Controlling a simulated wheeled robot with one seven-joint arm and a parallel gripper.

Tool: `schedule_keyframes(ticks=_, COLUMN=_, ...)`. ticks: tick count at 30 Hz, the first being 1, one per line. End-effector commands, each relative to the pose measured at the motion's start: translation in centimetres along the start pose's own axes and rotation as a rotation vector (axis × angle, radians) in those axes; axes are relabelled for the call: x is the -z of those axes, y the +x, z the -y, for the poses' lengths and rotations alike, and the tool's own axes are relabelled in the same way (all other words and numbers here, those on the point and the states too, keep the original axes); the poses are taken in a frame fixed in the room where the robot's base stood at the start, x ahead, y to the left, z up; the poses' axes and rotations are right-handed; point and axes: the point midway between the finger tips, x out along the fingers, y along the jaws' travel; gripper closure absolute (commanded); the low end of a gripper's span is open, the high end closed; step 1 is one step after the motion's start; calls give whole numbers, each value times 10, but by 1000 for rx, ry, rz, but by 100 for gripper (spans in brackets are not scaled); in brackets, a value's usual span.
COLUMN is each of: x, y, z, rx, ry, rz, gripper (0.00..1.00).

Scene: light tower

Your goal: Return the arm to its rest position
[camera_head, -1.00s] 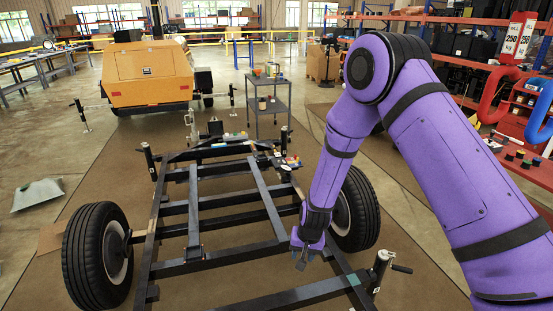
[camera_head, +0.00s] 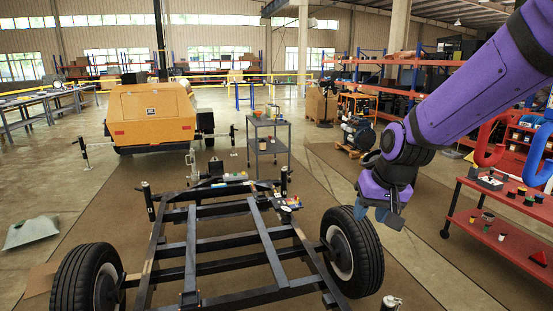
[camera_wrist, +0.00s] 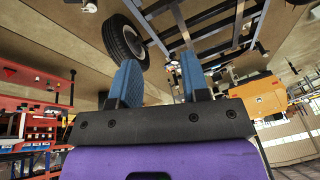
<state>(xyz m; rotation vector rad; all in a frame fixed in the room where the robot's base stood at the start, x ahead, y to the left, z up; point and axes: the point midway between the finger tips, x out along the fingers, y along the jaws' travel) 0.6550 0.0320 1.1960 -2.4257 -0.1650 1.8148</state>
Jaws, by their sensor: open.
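My purple arm reaches in from the right in the head view. My gripper (camera_head: 377,214) hangs above and beside the right wheel of the trailer frame, with nothing held. In the wrist view the two blue fingers of my gripper (camera_wrist: 160,80) stand apart with an empty gap between them. The black trailer frame (camera_head: 192,255) stands on the brown floor mat. Its right wheel (camera_head: 355,252) appears just below my gripper in the head view, and a wheel (camera_wrist: 122,38) shows beyond the fingers in the wrist view.
A red bench (camera_head: 500,240) with small parts stands at the right. A grey cart (camera_head: 268,142) stands behind the frame. The orange generator housing (camera_head: 152,115) is at the back left. A stretch of floor (camera_head: 425,262) between the right wheel and the bench is clear.

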Motion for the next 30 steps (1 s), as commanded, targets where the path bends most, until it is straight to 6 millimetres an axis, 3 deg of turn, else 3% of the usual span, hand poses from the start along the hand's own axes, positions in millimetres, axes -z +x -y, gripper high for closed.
schedule_keyframes(ticks=1, x=-6, y=-19, z=-5, rx=-4, ry=-2, rz=-18, gripper=58)
schedule_keyframes(ticks=6, x=-32, y=-68, z=-21, rx=-22, ry=-15, rz=-51, gripper=58)
schedule_keyframes(ticks=15, x=-90, y=-138, z=-48, rx=-69, ry=-31, rz=-110, gripper=58)
schedule_keyframes(ticks=24, x=-155, y=-182, z=-69, rx=-124, ry=-33, rz=-160, gripper=58)
schedule_keyframes(ticks=30, x=-177, y=-191, z=-75, rx=-144, ry=-32, rz=-174, gripper=58)
